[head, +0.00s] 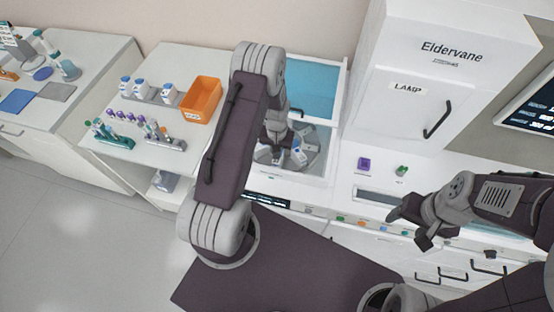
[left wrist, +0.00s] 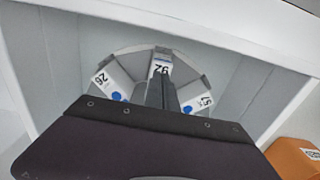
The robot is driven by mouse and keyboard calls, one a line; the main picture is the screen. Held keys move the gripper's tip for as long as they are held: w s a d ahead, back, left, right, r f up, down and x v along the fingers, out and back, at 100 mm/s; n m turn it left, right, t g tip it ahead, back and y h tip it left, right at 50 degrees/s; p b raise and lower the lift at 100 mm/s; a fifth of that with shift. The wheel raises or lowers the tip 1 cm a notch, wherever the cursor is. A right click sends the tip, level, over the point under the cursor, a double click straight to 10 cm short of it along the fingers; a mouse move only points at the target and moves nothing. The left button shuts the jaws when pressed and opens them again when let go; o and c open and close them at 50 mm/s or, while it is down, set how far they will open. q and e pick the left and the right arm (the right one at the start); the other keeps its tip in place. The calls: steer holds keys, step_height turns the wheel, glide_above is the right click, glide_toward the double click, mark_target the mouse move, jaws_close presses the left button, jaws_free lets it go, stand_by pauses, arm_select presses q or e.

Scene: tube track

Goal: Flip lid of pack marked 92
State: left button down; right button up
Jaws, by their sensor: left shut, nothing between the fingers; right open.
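The pack marked 92 (left wrist: 162,66) is white and sits in the grey round carousel, straight beyond my left fingers in the left wrist view. The fingers cover its lower part, so I cannot tell whether they touch it or how its lid stands. My left gripper (left wrist: 160,96) is shut and empty, pointing down into the carousel. In the head view the grey carousel (head: 268,158) is partly hidden by my left arm. My right gripper (head: 414,221) is open and empty, in front of the counter at the right.
Packs marked 26 (left wrist: 103,80) and apparently 51 (left wrist: 203,103), with blue dots, flank the middle one. White walls surround the carousel. An orange bin (head: 201,100) and tube racks stand on the left counter. The Eldervane cabinet (head: 425,65) rises at the right.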

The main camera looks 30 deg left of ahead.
arm_select(q)
steer(key=shift+w+a+r+p, duration=0.1)
steer(key=shift+w+r+p, duration=0.35)
steer(key=shift+r, duration=0.4)
stand_by(1.1)
steer(key=shift+w+a+r, duration=0.1)
steer(key=shift+w+r, duration=0.25)
steer(key=shift+w, duration=0.2)
stand_by(0.7)
steer(key=shift+r, duration=0.1)
steer(key=shift+s+r+p, duration=0.3)
steer(key=shift+r+p, duration=0.2)
steer(key=shift+p, duration=0.15)
steer(key=shift+s, duration=0.1)
steer(key=shift+s+d+f, duration=0.15)
steer(key=shift+s, duration=0.35)
steer(key=shift+s+d+f, duration=0.1)
steer(key=shift+s+d, duration=0.05)
steer(key=shift+s, duration=0.35)
steer(key=shift+f, duration=0.1)
